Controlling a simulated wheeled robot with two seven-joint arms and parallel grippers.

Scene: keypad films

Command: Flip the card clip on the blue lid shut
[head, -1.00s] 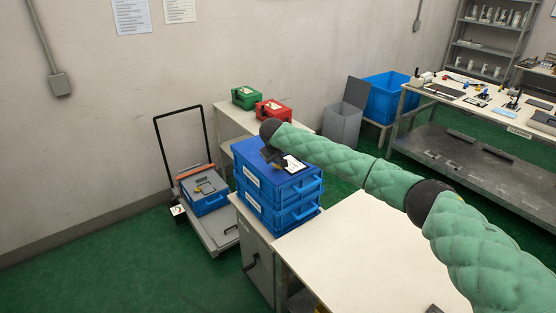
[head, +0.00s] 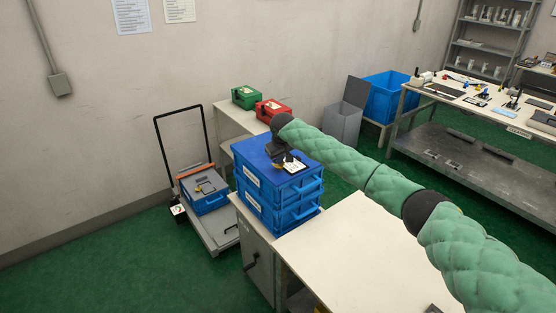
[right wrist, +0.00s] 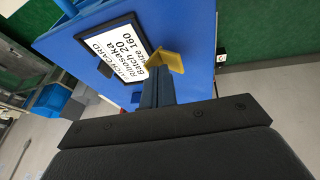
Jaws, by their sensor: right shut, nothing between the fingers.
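The blue lid (head: 258,155) tops a stack of blue crates at the corner of the cream table. A white card (right wrist: 112,50) in a dark frame lies on the lid, and it shows in the head view (head: 296,166). The yellow card clip (right wrist: 164,57) is at the card's edge and looks raised off the lid; its exact angle is hard to tell. My right gripper (right wrist: 156,78) is shut and empty, its fingertips right at the clip; touching or just apart, I cannot tell. In the head view my right gripper (head: 287,160) is over the lid. My left gripper is out of view.
Green (head: 246,97) and red (head: 272,110) boxes stand on a shelf behind the stack. A trolley (head: 212,224) with another blue crate (head: 205,194) is at the left. The cream table (head: 355,250) in front is mostly bare.

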